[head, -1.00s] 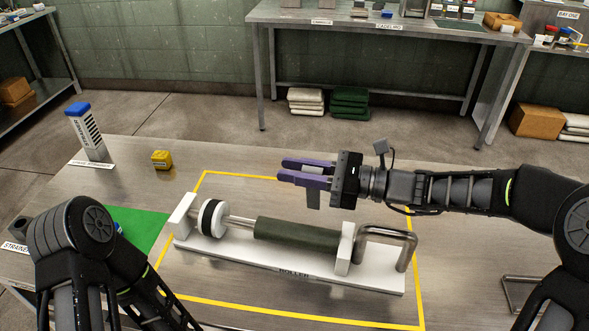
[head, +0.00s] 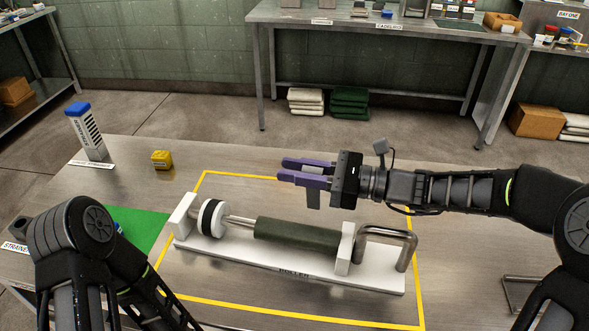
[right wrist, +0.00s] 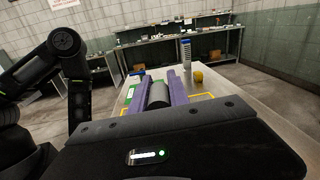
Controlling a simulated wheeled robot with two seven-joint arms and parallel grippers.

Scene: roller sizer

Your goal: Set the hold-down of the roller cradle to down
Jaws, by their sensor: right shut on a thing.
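The roller cradle has a long white base (head: 270,268) lying on the table, labelled ROLLER. It carries a dark green roller (head: 295,234), a white-and-black wheel (head: 212,218) and a bent metal bar (head: 390,232) at its right end. The bar arches from the right upright down to the base's end; I cannot tell if it is the hold-down. My right gripper (head: 300,172) is above and behind the roller, pointing left, with purple fingers shut on a small grey piece (head: 313,199) that hangs below them, mostly hidden. My left gripper is out of view.
Yellow tape (head: 240,174) frames the cradle. A yellow block (head: 161,159) and a white tower with a blue cap (head: 86,132) stand at the back left. A green mat (head: 146,229) lies left of the cradle, partly behind my left arm. The table behind the cradle is mostly clear.

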